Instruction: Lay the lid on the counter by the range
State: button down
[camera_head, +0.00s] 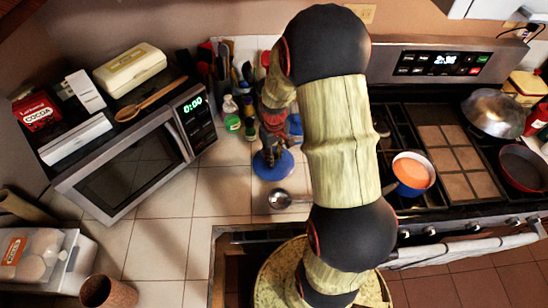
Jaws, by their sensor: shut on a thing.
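The blue round lid (283,170) is over the tiled counter (220,190), left of the range (455,110). My gripper (270,152) reaches down from above and is shut on the middle of the lid. The lid looks about level and close to the tiles; I cannot tell whether it touches them. My fingers and the lid's grip are small and partly hidden. A blue pot (413,175) with orange contents stands uncovered on the front left of the range.
A metal ladle (281,199) lies just in front of the lid. Bare tiles lie between the microwave and the lid. My arm hides part of the range's left side.

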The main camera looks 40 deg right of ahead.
jog(key=shift+f, duration=0.2)
jog(key=c, duration=1.6)
grip_release()
jog(key=shift+o, duration=0.6)
notch_tip(320, 180, up, 12)
jog(key=p, duration=0.2)
jog(key=s+a+r+t, duration=0.2)
jog(key=s+a+r, duration=0.1)
jog(key=a+r, duration=0.9)
jog(key=s+a+r+t, duration=0.3)
jog(key=s+a+r, duration=0.5)
jog(key=s, duration=0.3)
jog(key=shift+s+a+r+t, duration=0.3)
jog(key=shift+a, duration=0.05)
